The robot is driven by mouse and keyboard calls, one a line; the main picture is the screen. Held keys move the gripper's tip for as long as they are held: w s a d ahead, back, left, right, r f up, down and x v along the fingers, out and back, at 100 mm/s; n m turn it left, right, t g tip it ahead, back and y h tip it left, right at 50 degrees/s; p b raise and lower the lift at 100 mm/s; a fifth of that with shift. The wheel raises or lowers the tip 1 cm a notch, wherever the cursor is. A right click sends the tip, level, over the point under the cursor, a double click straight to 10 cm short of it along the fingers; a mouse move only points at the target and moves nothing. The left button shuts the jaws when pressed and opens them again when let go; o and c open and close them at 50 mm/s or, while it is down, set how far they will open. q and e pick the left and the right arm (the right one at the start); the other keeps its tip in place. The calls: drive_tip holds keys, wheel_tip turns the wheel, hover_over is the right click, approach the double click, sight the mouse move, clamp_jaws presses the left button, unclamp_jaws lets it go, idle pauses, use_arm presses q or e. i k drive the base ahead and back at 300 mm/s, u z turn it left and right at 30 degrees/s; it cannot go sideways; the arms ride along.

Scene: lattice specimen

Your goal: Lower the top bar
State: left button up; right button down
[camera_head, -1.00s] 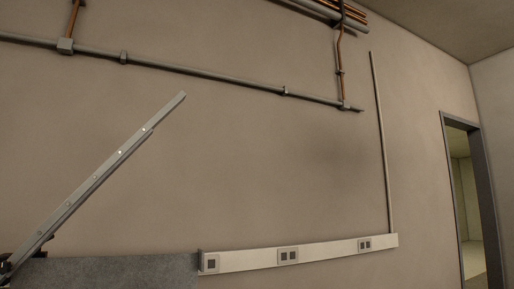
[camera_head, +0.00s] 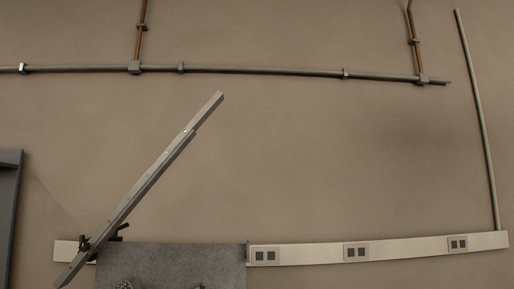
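The top bar (camera_head: 150,178) is a long grey metal bar in the head view, tilted steeply up to the right. Its upper end stands in front of the bare wall and its lower end reaches down left of a grey block-like surface (camera_head: 170,258). A dark clamp or pivot fitting (camera_head: 84,243) sits at the bar's lower part, with another dark piece just right of it. Neither of my grippers can be made out in this view.
A pale socket trunking (camera_head: 400,248) runs along the wall behind. A grey conduit (camera_head: 260,72) crosses the wall above the bar. A dark upright edge (camera_head: 10,215) stands at the left. Small dark objects at the bottom edge are cut off.

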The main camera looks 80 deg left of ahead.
sight(133, 198)
drive_tip(key=u, duration=2.7)
